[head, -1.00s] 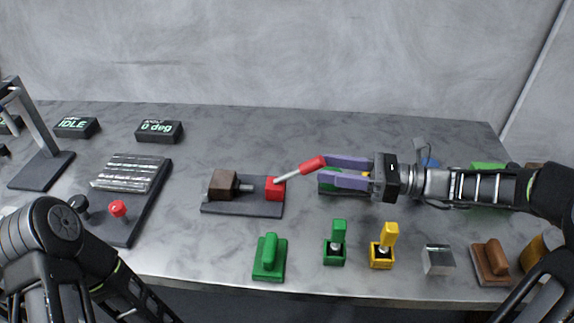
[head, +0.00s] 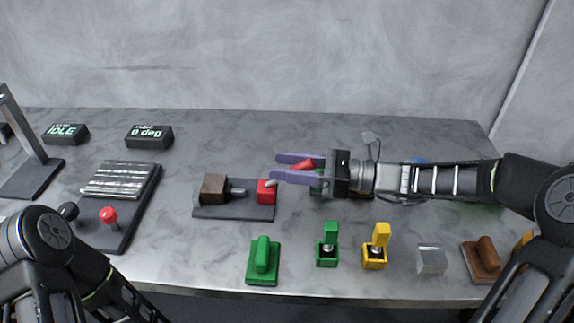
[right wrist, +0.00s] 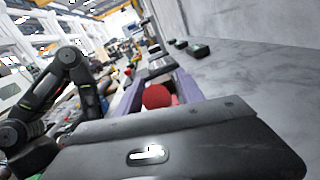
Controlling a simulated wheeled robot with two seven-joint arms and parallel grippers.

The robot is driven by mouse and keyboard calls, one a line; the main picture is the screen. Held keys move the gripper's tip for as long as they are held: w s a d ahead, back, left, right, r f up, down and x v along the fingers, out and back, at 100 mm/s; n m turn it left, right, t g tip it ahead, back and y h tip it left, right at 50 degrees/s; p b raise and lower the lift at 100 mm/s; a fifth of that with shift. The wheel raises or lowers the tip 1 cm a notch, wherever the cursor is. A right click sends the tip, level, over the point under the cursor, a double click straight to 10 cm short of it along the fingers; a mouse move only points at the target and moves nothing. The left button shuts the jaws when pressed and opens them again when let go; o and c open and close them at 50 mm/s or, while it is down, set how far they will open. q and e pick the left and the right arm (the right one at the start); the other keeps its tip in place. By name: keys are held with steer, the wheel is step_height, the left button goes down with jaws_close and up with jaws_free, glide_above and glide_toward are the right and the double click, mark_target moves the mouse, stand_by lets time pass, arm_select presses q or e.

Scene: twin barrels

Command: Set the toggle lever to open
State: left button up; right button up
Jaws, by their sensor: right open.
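The toggle lever has a red handle (head: 304,164) on a short silver shaft. It rises to the right from a red block (head: 266,190) on a dark base plate (head: 235,212). My right gripper (head: 276,166) is open, with its purple fingers on either side of the red handle. In the right wrist view the round red handle end (right wrist: 157,96) sits between the fingers. Whether either finger touches it, I cannot tell. The near finger hides part of the lever. My left arm shows at the lower left, but its gripper is out of view.
A brown block (head: 214,188) shares the base plate. Green and yellow levers (head: 376,249) and a green handle block (head: 263,262) stand along the front edge. A panel with a red knob (head: 108,215) lies left. Displays reading "IDLE" and "0 deg" (head: 149,137) stand behind.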

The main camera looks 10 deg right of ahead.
jaws_close()
stand_by(0.4)
stand_by(1.0)
